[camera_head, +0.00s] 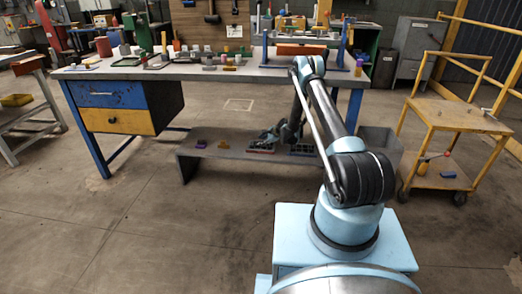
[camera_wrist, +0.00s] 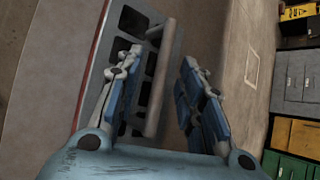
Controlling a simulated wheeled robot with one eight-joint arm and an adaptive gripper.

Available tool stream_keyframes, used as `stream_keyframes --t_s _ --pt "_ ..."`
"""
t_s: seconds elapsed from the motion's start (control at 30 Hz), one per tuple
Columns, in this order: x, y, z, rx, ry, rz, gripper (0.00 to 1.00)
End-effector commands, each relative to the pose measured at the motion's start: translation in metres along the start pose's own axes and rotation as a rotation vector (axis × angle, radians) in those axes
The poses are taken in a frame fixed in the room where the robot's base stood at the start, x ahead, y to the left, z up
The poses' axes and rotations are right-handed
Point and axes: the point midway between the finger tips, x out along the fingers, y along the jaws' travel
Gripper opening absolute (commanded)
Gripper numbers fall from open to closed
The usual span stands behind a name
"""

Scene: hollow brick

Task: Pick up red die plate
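The red die plate (camera_head: 262,149) lies on the low grey shelf under the workbench, with my gripper (camera_head: 270,136) just above it. In the wrist view a grey plate with dark square openings and a red edge (camera_wrist: 97,62) fills the left side. A light round bar (camera_wrist: 161,82) runs along its right side, between the fingers of my gripper (camera_wrist: 160,62). The fingers are apart, with a gap between the bar and the right finger. The left finger overlaps the plate in this view and hides part of it; I cannot tell whether it touches.
The low shelf (camera_head: 225,150) also holds a purple piece (camera_head: 201,144), a yellow-orange piece (camera_head: 223,144) and a dark plate with openings (camera_head: 303,149). The workbench (camera_head: 215,73) stands above. A grey bin (camera_head: 381,143) and yellow cart (camera_head: 450,114) stand right. Floor in front is clear.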

Motion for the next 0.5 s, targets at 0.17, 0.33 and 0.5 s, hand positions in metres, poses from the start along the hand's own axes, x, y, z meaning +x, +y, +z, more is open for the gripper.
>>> stream_keyframes --t_s 0.17,0.33,0.5 --pt "0.0 0.0001 0.0 0.0 0.0 0.0 0.33" --pt "-0.0001 0.0001 0.0001 0.0 0.0 0.0 0.0" --pt "0.0 0.0003 0.0002 -0.001 0.0 0.0 0.0"
